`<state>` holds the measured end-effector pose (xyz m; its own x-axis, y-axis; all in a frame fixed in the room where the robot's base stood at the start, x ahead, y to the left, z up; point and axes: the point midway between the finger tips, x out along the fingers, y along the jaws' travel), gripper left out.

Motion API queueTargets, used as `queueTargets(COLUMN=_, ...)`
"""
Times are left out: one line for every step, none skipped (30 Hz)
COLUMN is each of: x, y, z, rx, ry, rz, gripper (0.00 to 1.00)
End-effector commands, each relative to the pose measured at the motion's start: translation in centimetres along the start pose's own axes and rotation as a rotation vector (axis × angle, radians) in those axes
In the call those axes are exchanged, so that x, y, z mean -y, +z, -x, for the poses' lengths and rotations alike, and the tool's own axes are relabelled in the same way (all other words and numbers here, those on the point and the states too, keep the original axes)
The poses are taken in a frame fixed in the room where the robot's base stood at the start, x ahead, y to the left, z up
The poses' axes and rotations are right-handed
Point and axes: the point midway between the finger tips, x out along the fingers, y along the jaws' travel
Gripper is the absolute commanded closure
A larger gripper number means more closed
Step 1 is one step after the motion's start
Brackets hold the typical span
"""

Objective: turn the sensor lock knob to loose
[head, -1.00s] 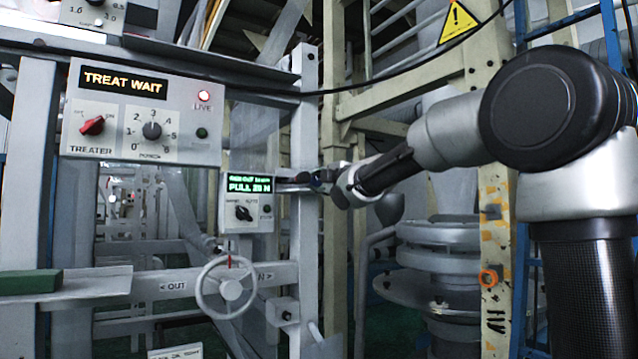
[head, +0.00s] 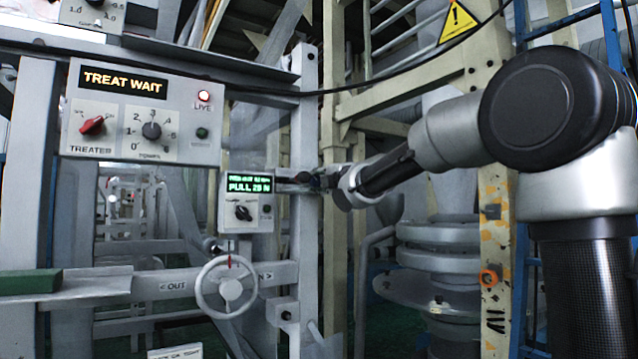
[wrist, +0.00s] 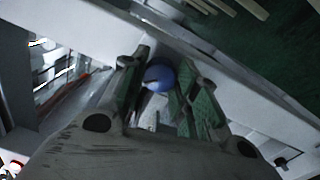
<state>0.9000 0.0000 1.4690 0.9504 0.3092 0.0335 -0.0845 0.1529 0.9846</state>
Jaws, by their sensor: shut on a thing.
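A round blue knob, which looks like the sensor lock knob (wrist: 160,77), sits between the two finger pads in the wrist view. My gripper (wrist: 158,92) is shut on it, one green-padded finger on each side. In the head view my gripper (head: 312,180) reaches left to the grey upright post, just right of the small display box. The knob is hardly visible there, hidden by the fingers. Any loose or lock marking on it cannot be read.
The small box (head: 246,212) has a lit green display and a black knob. Below it is a white handwheel (head: 227,287). The treater panel (head: 143,112) hangs at upper left. A cream steel column (head: 492,250) stands beneath my arm.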

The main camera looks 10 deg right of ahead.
Motion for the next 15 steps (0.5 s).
queueTargets(x=0.26, y=-0.09, z=-0.03, rx=-0.001, ry=-0.005, rz=0.0, gripper=0.94)
queueTargets(x=0.27, y=-0.09, z=-0.03, rx=-0.001, ry=-0.005, rz=0.0, gripper=0.94)
queueTargets(x=0.27, y=-0.09, z=-0.03, rx=-0.001, ry=-0.005, rz=0.0, gripper=0.94)
queueTargets(x=0.28, y=-0.1, z=-0.03, rx=-0.001, ry=-0.005, rz=0.0, gripper=0.64)
queueTargets(x=0.28, y=-0.1, z=-0.03, rx=-0.001, ry=-0.006, rz=-0.001, gripper=0.59)
queueTargets(x=0.27, y=-0.1, z=-0.03, rx=-0.001, ry=-0.005, rz=-0.001, gripper=0.52)
queueTargets(x=0.25, y=-0.09, z=-0.03, rx=-0.001, ry=-0.005, rz=-0.001, gripper=0.47)
queueTargets(x=0.22, y=-0.09, z=-0.03, rx=-0.001, ry=-0.004, rz=-0.001, gripper=0.47)
queueTargets(x=0.2, y=-0.08, z=-0.03, rx=-0.001, ry=-0.004, rz=-0.001, gripper=0.47)
queueTargets(x=0.18, y=-0.07, z=-0.03, rx=-0.001, ry=-0.003, rz=-0.001, gripper=0.47)
queueTargets(x=0.17, y=-0.06, z=-0.02, rx=-0.001, ry=-0.003, rz=-0.001, gripper=0.47)
queueTargets(x=0.15, y=-0.06, z=-0.02, rx=-0.001, ry=-0.003, rz=-0.001, gripper=0.47)
queueTargets(x=0.14, y=-0.05, z=-0.02, rx=-0.001, ry=-0.003, rz=-0.001, gripper=0.47)
queueTargets(x=0.13, y=-0.05, z=-0.02, rx=-0.001, ry=-0.003, rz=-0.001, gripper=0.47)
queueTargets(x=0.11, y=-0.04, z=0.0, rx=-0.001, ry=-0.002, rz=-0.001, gripper=0.47)
